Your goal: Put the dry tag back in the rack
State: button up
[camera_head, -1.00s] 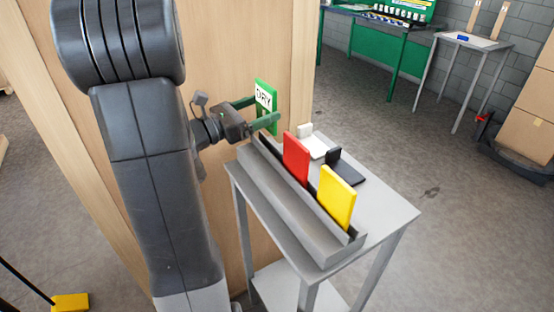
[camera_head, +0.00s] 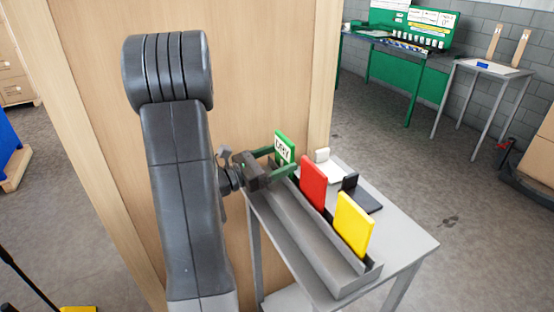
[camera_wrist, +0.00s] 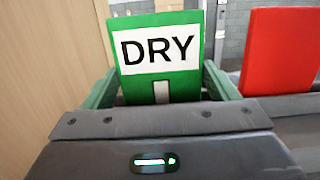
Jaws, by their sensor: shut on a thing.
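The green dry tag (camera_head: 284,147) has a white label reading DRY and stands upright between the fingers of my gripper (camera_head: 280,160). In the wrist view the tag (camera_wrist: 160,85) faces me, with a green finger on each side. My gripper is shut on it. The grey rack (camera_head: 325,255) is a long slotted bar on a small table. The tag is at the rack's far left end, in line with the other tags. Its lower edge is hidden by my gripper, so I cannot tell whether it sits in the slot.
A red tag (camera_head: 312,184) and a yellow tag (camera_head: 354,224) stand in the rack. A wooden panel (camera_head: 240,70) rises close behind my arm.

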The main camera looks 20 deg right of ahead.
jog(key=o, duration=1)
jog(key=shift+r, duration=0.15)
jog(key=a+f+b, duration=0.1)
jog(key=a, duration=1.1)
jog(key=shift+s+f, duration=0.3)
jog(key=shift+s, duration=0.15)
jog(key=shift+d, duration=0.1)
